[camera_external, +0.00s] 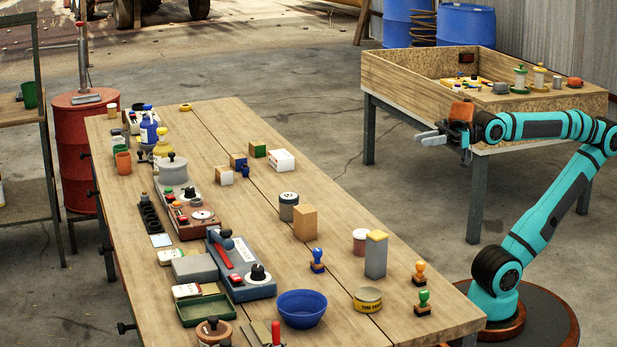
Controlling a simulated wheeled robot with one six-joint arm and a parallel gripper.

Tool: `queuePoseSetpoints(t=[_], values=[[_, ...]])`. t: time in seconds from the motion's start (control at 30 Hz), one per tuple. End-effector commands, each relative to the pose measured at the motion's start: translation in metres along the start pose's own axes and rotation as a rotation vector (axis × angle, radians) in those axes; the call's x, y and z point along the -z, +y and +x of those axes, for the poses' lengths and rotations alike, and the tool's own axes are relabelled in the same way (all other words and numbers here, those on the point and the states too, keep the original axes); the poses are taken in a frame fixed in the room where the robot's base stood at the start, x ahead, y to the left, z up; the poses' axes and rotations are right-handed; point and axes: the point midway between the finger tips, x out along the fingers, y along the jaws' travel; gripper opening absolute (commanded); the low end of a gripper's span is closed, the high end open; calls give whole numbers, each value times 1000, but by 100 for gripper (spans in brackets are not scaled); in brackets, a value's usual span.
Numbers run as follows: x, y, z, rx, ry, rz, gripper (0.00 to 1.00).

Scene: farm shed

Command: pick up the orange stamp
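The orange stamp (419,273) stands upright on the long wooden table, near its front right edge. It has an orange knob handle and a dark base. A green-handled stamp (423,303) stands just in front of it, and a blue-handled stamp (317,260) stands to its left. My gripper (431,138) is high above and behind the orange stamp, well apart from it, pointing left. Its two light grey fingers look parted, with nothing seen between them.
A grey block with a yellow top (376,255) stands close to the left of the orange stamp. A yellow tin (368,300) and a blue bowl (302,309) are nearby. A wooden-sided table (412,88) stands behind my arm. The long table's right edge is close.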

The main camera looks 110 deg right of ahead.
Motion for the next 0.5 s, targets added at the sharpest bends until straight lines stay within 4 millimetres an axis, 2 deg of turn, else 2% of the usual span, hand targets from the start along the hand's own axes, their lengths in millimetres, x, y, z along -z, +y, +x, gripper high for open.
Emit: queuePoseSetpoints(t=[0.03, 0.13, 0.17, 0.5], values=[[0, 0, 0, 0, 0, 0, 33], [0, 0, 0, 0, 0, 0, 53], [0, 0, 0, 0, 0, 0, 56], [0, -2, 5, 8, -21, 6, 56]])
